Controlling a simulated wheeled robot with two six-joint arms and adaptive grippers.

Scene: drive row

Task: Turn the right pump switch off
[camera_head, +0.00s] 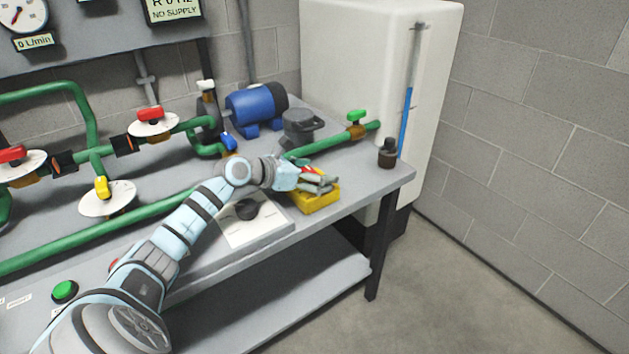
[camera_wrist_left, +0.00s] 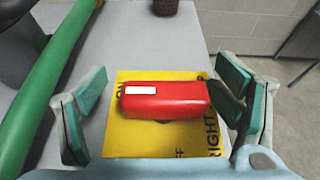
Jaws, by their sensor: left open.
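The right pump switch is a red handle (camera_wrist_left: 166,101) with a white mark near its left end, on a yellow plate (camera_wrist_left: 128,139). The plate's lettering is partly covered; "RIGHT" and part of "ON" and "OFF" show. The handle lies crosswise in the left wrist view. In the head view the yellow box (camera_head: 316,200) stands near the bench's front right edge, its red handle mostly hidden by my gripper. My left gripper (camera_head: 318,182) is open over it, one finger on each side of the handle (camera_wrist_left: 158,112). My right gripper is not in view.
A green pipe (camera_wrist_left: 52,75) runs along the left of the plate. A dark cup-like fitting (camera_head: 387,155) stands beyond the switch. A white panel with a black knob (camera_head: 246,209) lies left of it. A blue motor (camera_head: 257,108) is behind. Floor at right is clear.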

